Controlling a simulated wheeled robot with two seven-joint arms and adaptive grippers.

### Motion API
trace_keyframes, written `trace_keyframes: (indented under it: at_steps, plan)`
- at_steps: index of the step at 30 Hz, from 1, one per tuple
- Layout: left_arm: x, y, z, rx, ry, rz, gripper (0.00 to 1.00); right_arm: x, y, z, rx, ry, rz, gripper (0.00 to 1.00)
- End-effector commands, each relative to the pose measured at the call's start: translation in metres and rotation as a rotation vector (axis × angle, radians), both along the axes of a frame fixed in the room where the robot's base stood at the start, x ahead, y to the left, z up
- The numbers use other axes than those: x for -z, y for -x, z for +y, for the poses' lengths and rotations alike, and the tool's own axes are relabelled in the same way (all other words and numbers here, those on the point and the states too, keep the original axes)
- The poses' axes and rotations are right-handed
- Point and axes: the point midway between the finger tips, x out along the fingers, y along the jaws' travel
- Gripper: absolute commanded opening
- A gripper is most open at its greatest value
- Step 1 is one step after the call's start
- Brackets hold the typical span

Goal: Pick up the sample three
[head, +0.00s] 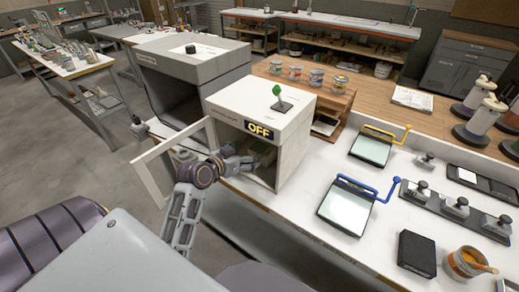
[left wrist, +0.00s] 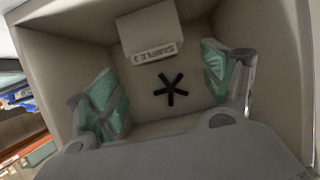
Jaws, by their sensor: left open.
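In the left wrist view a pale block (left wrist: 149,28) with a printed label stands inside a beige chamber. The label seems to begin with "SAMPLE", but I cannot read its number for certain. My left gripper (left wrist: 160,72) is open, with its green-padded fingers spread wide and nothing between them. The block lies beyond the fingertips, apart from them. In the head view my left gripper (head: 238,162) reaches into the open front of a white box (head: 285,130) with an "OFF" display; the block cannot be made out there. My right gripper is not in view.
The box's open door (head: 150,172) stands left of my left arm. The chamber walls surround the gripper closely. A black star mark (left wrist: 171,90) shows inside. A larger grey box (head: 185,65) stands behind. Trays with blue (head: 345,207) and yellow handles lie right.

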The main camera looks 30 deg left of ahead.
Motion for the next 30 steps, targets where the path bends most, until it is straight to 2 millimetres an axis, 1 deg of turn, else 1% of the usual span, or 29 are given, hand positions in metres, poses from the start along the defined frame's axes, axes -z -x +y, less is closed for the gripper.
trace_keyframes:
  at_steps: [9,14,27,30]
  plan:
    - [0.000,0.000,0.000,0.000,0.000,0.000,0.82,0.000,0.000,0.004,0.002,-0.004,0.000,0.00]
    - [0.002,-0.005,-0.001,0.000,0.001,0.000,0.82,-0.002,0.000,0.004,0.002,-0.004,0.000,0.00]
    - [0.017,-0.039,-0.008,0.001,0.001,-0.001,0.82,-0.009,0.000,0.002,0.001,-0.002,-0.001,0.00]
    - [0.020,-0.044,-0.009,0.001,0.001,0.000,0.82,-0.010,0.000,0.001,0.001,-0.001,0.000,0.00]
